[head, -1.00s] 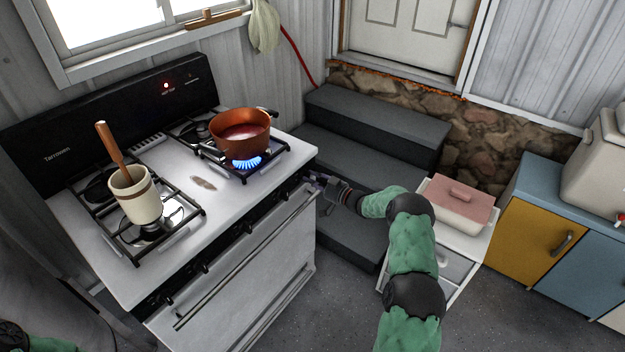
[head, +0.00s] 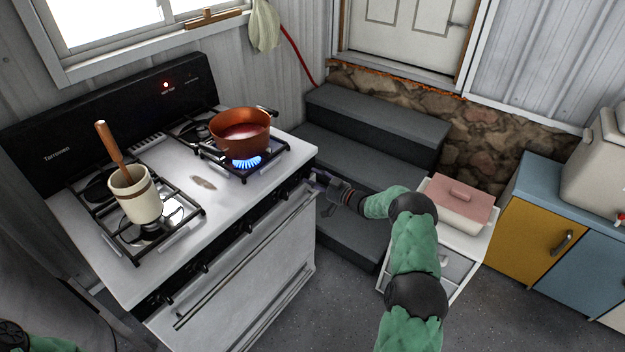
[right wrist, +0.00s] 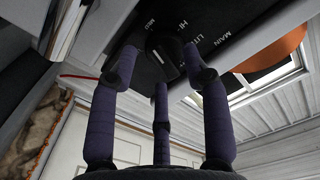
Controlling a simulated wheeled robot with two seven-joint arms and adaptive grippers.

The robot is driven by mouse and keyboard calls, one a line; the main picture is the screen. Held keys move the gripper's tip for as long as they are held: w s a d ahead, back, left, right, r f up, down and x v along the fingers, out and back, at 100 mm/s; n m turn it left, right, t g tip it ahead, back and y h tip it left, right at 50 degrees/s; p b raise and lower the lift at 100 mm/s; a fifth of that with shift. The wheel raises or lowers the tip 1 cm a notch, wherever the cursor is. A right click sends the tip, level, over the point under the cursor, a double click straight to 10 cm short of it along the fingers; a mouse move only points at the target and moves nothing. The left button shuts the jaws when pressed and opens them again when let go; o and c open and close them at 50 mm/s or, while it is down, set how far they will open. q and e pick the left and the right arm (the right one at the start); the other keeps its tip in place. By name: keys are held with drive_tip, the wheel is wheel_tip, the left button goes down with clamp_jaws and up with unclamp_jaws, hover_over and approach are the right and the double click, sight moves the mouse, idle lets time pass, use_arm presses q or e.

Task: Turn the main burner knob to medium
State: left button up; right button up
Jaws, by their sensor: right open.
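The main burner knob (right wrist: 164,56) is a dark round knob on the black front panel of the stove. In the right wrist view, the labels MAIN, LITE, HI and what looks like MED are printed around it. My right gripper (right wrist: 160,72) is open, its purple fingers spread around the knob; I cannot tell whether they touch it. In the head view, my right gripper (head: 318,183) is at the right end of the panel and hides this knob. I cannot make out where the knob points. A blue flame (head: 247,162) burns under the orange pot (head: 241,131). My left gripper is out of view.
The oven handle (head: 245,258) runs below the knob panel. A cream crock (head: 135,194) with a wooden handle stands on the left burner. Dark steps (head: 350,150) rise behind my right forearm. A white cabinet with a pink-lidded dish (head: 457,203) stands to the right.

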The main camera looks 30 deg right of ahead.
drive_tip(key=v, duration=1.1)
drive_tip(key=shift+s, duration=0.1)
drive_tip(key=s+a+f+m+g+h, duration=0.2)
drive_tip(key=a+f+m+g, duration=0.1)
drive_tip(key=a+f, duration=0.65)
drive_tip(key=s+a+f+m+g+h, duration=0.2)
drive_tip(key=a+f+m+g, duration=0.1)
drive_tip(key=a+f, duration=0.6)
drive_tip(key=s+a+f+g, duration=0.3)
drive_tip(key=s+a, duration=0.4)
drive_tip(key=s, duration=0.1)
drive_tip(key=s+a+f+g, duration=0.2)
drive_tip(key=s+a+g, duration=0.1)
drive_tip(key=s+a, duration=0.45)
drive_tip(key=s+a+r+n+g+y, duration=0.1)
drive_tip(key=s+a+g, duration=0.3)
drive_tip(key=s, duration=0.9)
drive_tip(key=shift+a+r+n, duration=0.3)
drive_tip(key=shift+a+n, duration=0.2)
drive_tip(key=shift+a, duration=0.8)
